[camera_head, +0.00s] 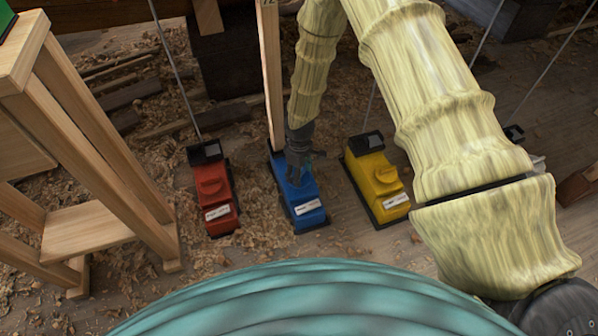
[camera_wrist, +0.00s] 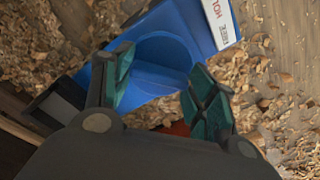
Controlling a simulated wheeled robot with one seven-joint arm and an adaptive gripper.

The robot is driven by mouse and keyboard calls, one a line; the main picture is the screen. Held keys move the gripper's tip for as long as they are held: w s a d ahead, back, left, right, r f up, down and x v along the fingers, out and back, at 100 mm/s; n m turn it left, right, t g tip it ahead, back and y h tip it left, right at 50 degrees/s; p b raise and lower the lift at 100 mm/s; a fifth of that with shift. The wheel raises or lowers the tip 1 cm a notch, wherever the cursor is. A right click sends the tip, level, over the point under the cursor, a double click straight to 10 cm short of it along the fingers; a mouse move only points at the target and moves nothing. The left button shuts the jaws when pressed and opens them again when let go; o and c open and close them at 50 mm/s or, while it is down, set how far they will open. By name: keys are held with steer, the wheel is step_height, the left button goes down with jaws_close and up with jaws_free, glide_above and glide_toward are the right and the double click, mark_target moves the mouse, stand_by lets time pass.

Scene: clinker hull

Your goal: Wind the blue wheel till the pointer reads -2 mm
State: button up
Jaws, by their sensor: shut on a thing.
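The blue unit (camera_head: 306,206) stands on the floor between a red and a yellow one, with a white label on its near end. My gripper (camera_head: 300,160) reaches down onto its top, hiding the wheel in the head view. In the wrist view, the round blue wheel (camera_wrist: 158,73) with its raised bar sits between the two green-padded fingers of my gripper (camera_wrist: 161,78), which is shut on it. A pale upright board (camera_head: 270,75) rises behind the blue unit, with part of a marking at its top. No pointer or reading can be made out.
The red unit (camera_head: 221,194) stands close to the left and the yellow unit (camera_head: 378,175) close to the right, each with thin rods behind. A wooden trestle (camera_head: 90,225) stands at the left. Wood shavings (camera_head: 265,245) cover the floor.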

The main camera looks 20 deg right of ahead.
steer(key=shift+r+m+p, duration=0.15)
steer(key=shift+m+p, duration=0.15)
steer(key=shift+p, duration=0.25)
steer(key=m+p, duration=0.1)
steer(key=p, duration=0.1)
steer(key=shift+r+m+p, duration=0.1)
steer(key=shift+m+p, duration=0.2)
steer(key=shift+m, duration=0.1)
steer(key=m+p, duration=0.3)
steer(key=shift+m+p, duration=0.3)
steer(key=m+p, duration=0.3)
steer(key=m, duration=0.1)
steer(key=shift+f+m+p, duration=0.2)
steer(key=shift+m+p, duration=0.75)
steer(key=shift+m, duration=0.85)
steer(key=o, duration=1)
